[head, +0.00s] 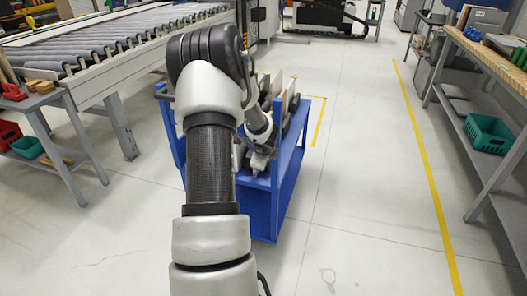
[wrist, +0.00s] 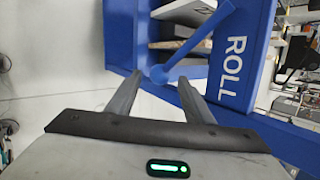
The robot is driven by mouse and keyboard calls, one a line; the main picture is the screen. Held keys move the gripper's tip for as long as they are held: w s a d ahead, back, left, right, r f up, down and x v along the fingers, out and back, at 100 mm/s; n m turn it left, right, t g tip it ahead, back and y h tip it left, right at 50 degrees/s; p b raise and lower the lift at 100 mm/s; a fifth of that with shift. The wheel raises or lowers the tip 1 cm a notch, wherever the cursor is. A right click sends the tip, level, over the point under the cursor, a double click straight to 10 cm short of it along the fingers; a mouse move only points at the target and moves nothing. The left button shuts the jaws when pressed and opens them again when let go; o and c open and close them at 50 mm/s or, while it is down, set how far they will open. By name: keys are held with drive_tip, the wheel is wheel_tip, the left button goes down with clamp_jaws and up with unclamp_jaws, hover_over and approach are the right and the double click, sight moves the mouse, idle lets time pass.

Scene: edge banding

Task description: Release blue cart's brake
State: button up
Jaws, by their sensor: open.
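The blue cart (head: 290,190) stands on the floor ahead of me, partly hidden behind my arm. In the wrist view its blue frame (wrist: 262,30) carries white lettering reading ROLL. A blue lever (wrist: 200,40) with a rounded knob at its lower end slants across the cart's opening. My gripper (wrist: 160,79) is open, with the knob at or just beyond the gap between its fingertips. I cannot tell whether either finger touches it. In the head view my gripper (head: 259,163) is at the cart's near end, and the lever cannot be made out there.
A roller conveyor (head: 120,38) runs along the left, with a small side table (head: 45,99) before it. A workbench (head: 490,62) with a green crate (head: 489,133) on its lower shelf stands at right. Floor between the cart and the yellow line (head: 428,170) is clear.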

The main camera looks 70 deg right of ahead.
drive_tip(key=p+v, duration=0.2)
drive_tip(key=v, duration=0.9)
drive_tip(key=shift+a+r, duration=0.15)
drive_tip(key=shift+r, duration=0.1)
drive_tip(key=shift+s, duration=0.1)
